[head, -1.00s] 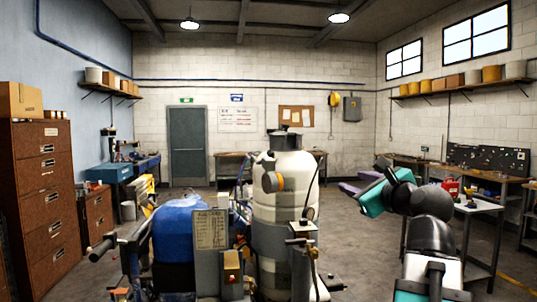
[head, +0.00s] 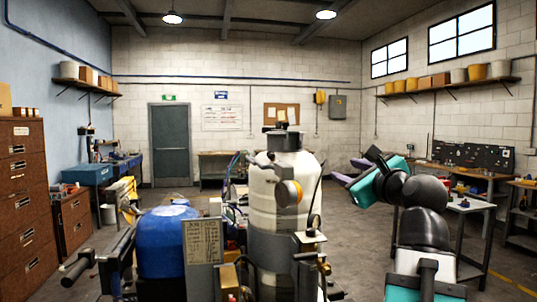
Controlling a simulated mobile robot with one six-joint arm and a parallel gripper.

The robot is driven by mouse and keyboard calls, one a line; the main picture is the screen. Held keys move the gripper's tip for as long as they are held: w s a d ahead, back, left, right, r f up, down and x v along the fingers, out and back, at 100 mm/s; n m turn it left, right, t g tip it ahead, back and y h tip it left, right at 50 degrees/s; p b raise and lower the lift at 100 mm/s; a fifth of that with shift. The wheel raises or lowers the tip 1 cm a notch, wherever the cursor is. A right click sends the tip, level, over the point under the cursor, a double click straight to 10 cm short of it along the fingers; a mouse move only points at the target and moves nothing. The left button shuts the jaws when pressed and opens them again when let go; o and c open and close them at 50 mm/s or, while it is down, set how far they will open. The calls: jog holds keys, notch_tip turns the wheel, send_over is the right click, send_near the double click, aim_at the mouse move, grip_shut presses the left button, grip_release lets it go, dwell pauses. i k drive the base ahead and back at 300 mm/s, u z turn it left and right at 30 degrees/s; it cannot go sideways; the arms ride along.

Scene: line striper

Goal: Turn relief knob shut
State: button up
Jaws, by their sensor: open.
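The line striper stands ahead of me, with a tall cream tank (head: 272,212) and a blue rounded tank (head: 167,243) to its left. A round grey fitting with an orange ring (head: 290,192) sits on the cream tank's upper front. Smaller fittings and a valve (head: 310,238) are on a grey block in front of the tank. I cannot tell for certain which of these is the relief knob. My gripper (head: 350,172), with purple fingers, is open and empty. It is right of the cream tank and apart from it, pointing left.
A small light-topped table (head: 464,206) and a workbench (head: 470,174) stand at the right behind my arm. A brown drawer cabinet (head: 25,215) is at the left. A handlebar grip (head: 78,270) sticks out at the striper's lower left. Open floor (head: 370,240) lies between tank and arm.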

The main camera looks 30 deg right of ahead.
aim_at(271, 156)
jog(key=i, duration=1)
jog(key=u, duration=0.05)
